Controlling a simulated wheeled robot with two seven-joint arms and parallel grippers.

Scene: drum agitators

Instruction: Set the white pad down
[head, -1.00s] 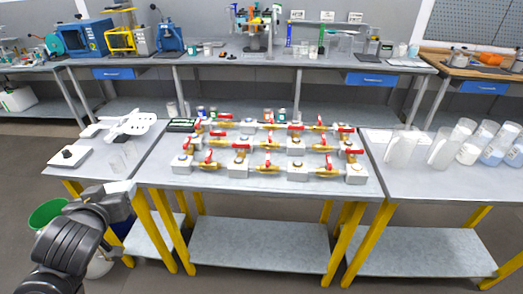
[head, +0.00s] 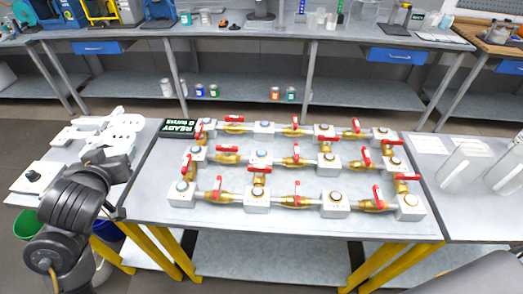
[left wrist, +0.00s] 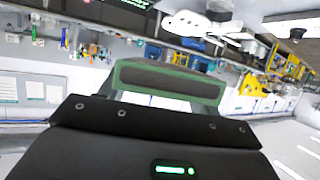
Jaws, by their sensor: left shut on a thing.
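My left gripper (head: 112,160) comes in from the left over the left table, beside a white plate with round holes (head: 122,128). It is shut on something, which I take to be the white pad. In the head view the pad is hard to make out behind the arm. In the left wrist view a thin pale strip (left wrist: 165,100) shows beneath a dark green-edged bar, between the jaws. I cannot tell whether the pad touches the table. My right gripper is not in view.
A white block with a black knob (head: 33,177) lies on the left table (head: 75,155). The middle table (head: 150,208) carries rows of brass valves with red handles (head: 297,200) and a dark lettered sign (head: 177,128). Clear cylinders (head: 465,165) stand on the right table.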

